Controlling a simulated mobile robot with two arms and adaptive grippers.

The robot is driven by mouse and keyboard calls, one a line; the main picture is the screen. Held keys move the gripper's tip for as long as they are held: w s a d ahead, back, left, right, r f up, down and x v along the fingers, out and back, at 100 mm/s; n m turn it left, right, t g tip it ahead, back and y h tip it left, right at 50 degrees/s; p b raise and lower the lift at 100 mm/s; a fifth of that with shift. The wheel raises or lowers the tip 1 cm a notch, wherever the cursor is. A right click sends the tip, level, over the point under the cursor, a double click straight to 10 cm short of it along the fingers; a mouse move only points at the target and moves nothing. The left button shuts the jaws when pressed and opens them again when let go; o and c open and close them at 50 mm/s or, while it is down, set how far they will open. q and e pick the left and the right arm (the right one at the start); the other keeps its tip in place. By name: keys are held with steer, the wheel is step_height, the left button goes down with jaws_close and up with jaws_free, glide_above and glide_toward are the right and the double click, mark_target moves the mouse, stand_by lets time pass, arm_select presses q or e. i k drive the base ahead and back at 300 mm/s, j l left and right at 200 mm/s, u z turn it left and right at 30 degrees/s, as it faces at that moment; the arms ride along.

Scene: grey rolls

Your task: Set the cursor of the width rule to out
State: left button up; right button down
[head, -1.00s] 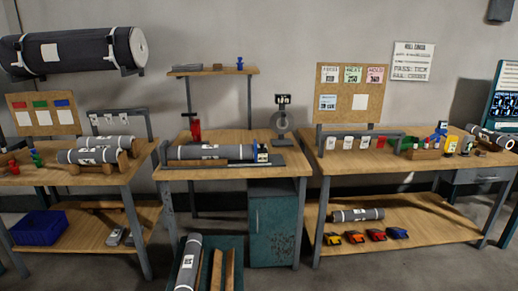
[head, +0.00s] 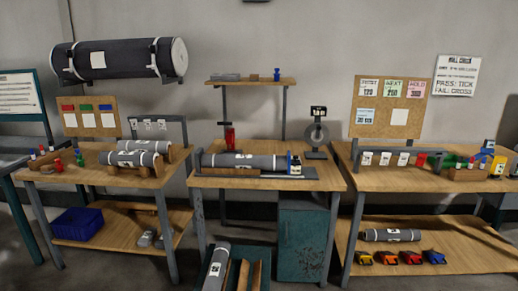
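A grey roll (head: 242,161) with a white label lies on a dark flat base (head: 315,171) on the middle table. A small blue and white upright piece (head: 295,165) stands at the roll's right end; it may be the cursor of the width rule. The rule's marks and the cursor's exact setting are too small to read. Neither of my grippers is in view.
The middle table (head: 330,183) has a red item (head: 230,138) and a tape stand (head: 317,135) at the back. A left table (head: 60,174) holds more rolls. A right table (head: 375,181) holds cards and coloured parts. Floor shows in front.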

mark_target(294, 166)
steer(key=i+l+u, duration=0.5)
steer(key=l, duration=0.2)
steer(key=i+l+u, duration=0.25)
steer(key=l, duration=0.2)
